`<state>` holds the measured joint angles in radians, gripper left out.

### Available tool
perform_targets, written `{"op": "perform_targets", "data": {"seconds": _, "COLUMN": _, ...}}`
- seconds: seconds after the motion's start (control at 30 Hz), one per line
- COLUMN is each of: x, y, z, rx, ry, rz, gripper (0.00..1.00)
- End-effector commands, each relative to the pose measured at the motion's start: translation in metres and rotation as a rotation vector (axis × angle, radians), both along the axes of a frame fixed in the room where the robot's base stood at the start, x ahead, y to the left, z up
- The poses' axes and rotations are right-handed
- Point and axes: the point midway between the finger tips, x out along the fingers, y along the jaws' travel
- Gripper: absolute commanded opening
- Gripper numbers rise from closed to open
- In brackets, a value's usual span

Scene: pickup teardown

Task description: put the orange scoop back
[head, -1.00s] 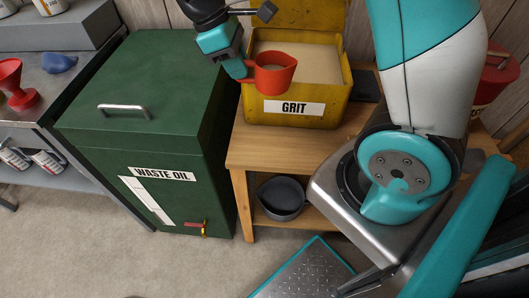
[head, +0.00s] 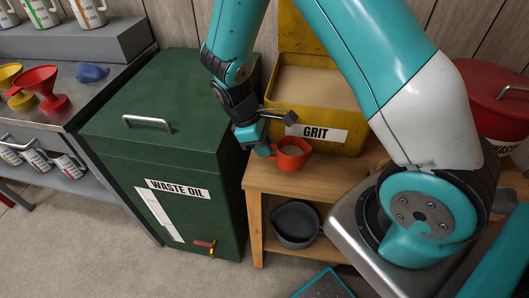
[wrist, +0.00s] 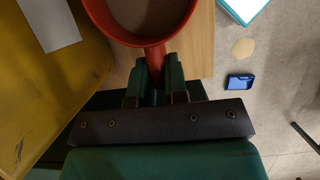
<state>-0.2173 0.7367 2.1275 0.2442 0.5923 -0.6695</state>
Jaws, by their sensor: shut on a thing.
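The orange scoop (head: 291,155) is an orange-red cup with a handle, and pale material shows inside it. My gripper (head: 268,149) is shut on its handle. In the wrist view the scoop (wrist: 112,38) opens toward the camera, and its handle runs between the two fingers of my gripper (wrist: 155,78). The scoop is upright at the front of the yellow GRIT bin (head: 350,132), over the wooden bench top (head: 300,184). I cannot tell whether it touches the bench. The bin's lid stands open and sandy grit (head: 318,86) fills it.
The green WASTE OIL cabinet (head: 165,150) stands left of the bench. A dark pan (head: 296,225) sits on the lower shelf. A red lidded container (head: 498,100) is at the right. In the wrist view a blue object (wrist: 240,82) lies on the floor beside a pale stain.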

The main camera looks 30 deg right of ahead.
Motion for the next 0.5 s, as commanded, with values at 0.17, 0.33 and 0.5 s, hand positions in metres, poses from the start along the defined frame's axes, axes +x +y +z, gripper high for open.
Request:
{"op": "perform_targets", "data": {"seconds": 0.17, "x": 0.000, "y": 0.000, "z": -0.026, "rx": -0.001, "ry": 0.002, "rz": -0.001, "gripper": 0.00}}
{"op": "perform_targets", "data": {"seconds": 0.33, "x": 0.000, "y": 0.000, "z": -0.027, "rx": -0.001, "ry": -0.001, "rz": -0.002, "gripper": 0.00}}
{"op": "perform_targets", "data": {"seconds": 0.5, "x": 0.000, "y": 0.000, "z": -0.030, "rx": -0.001, "ry": 0.000, "rz": -0.001, "gripper": 0.00}}
